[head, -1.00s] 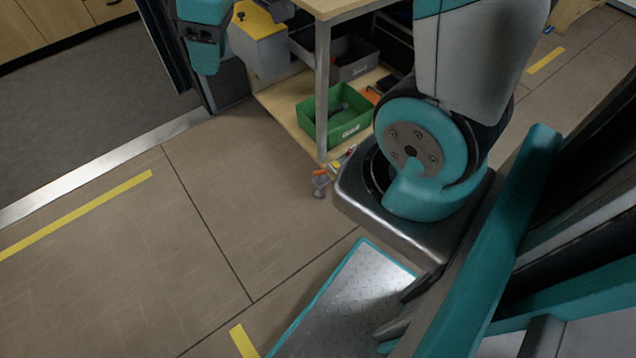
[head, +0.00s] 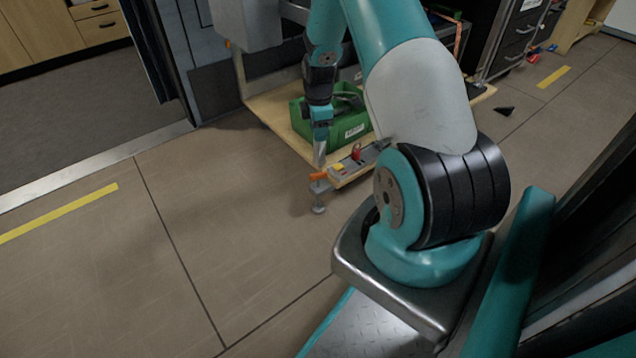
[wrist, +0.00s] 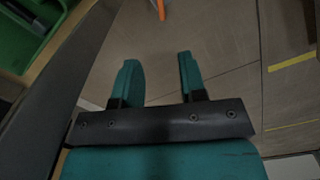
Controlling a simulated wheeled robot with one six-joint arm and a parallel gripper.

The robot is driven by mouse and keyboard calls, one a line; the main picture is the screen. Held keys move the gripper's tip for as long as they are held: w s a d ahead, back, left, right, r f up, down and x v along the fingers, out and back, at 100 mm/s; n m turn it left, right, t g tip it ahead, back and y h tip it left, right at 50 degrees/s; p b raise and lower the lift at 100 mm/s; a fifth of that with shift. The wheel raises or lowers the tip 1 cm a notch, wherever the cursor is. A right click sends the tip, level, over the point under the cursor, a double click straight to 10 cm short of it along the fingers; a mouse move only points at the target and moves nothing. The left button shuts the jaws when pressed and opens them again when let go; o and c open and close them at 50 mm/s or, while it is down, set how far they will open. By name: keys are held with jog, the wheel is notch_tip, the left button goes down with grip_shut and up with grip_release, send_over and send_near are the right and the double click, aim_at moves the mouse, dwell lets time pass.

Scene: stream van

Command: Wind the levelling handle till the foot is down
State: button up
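The orange levelling handle (head: 318,177) sticks out at the near corner of the bench, low by its grey leg (head: 320,150). The small grey foot (head: 319,209) is under that corner; I cannot tell whether it touches the floor. My gripper hangs above the handle in the head view, pointing down, its tips hard to make out there. In the wrist view my gripper (wrist: 160,65) is open, with nothing between its two teal fingers. The orange handle (wrist: 161,10) shows beyond the fingertips at the top edge, apart from them and partly out of frame.
A green crate (head: 345,130) stands on the bench's low wooden shelf (head: 275,107), just behind the leg. A small red item (head: 357,152) and a yellow one (head: 337,167) are at the shelf's near edge. The floor (head: 220,220) to the left is clear.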

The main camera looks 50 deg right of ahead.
aim_at(318, 173)
notch_tip(318, 173, down, 17)
jog(key=b, duration=0.8)
jog(key=shift+b, duration=0.35)
grip_shut()
